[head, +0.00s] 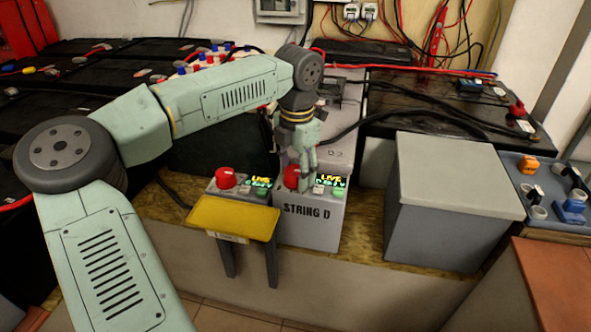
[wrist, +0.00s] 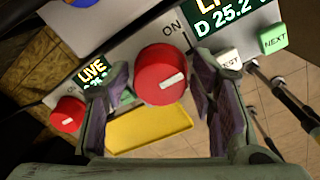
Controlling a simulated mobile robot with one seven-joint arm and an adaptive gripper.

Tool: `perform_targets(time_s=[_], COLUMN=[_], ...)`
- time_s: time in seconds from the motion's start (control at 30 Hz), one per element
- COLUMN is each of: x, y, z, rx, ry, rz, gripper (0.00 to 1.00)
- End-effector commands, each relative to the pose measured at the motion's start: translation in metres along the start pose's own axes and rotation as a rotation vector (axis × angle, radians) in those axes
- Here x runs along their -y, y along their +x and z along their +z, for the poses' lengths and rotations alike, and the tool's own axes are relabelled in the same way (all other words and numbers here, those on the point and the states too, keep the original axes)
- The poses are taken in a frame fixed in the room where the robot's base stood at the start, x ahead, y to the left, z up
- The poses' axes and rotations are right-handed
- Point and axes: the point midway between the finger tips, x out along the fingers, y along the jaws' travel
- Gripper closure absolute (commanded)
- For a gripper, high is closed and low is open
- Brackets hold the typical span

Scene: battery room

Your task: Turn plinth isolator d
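The red knob of isolator D (head: 292,177) sits on the grey box labelled STRING D (head: 312,218). My gripper (head: 306,178) points down at the box top, next to the knob. In the wrist view my gripper (wrist: 168,88) is open, with a gap between the knob and each finger. The display (wrist: 222,12) beside the knob shows "D 25.2", partly cut off; the head view shows LIVE there.
A second red knob (head: 226,177) with its own LIVE display stands close on the left. A yellow plate (head: 233,218) juts out in front of it. A grey box (head: 452,180) stands to the right. Black cables run behind.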

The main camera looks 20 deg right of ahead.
Motion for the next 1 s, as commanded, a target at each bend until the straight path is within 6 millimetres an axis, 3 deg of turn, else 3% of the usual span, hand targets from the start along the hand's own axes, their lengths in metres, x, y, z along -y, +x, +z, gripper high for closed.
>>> perform_targets(time_s=[0.43, 0.8, 1.0], x=[0.001, 0.000, 0.000], y=[-0.006, -0.060, -0.077], z=[0.001, 0.001, 0.000], rx=[0.003, 0.003, 0.001], ry=[0.002, 0.001, 0.000], rz=[0.000, 0.002, 0.001], gripper=[0.41, 0.41, 0.41])
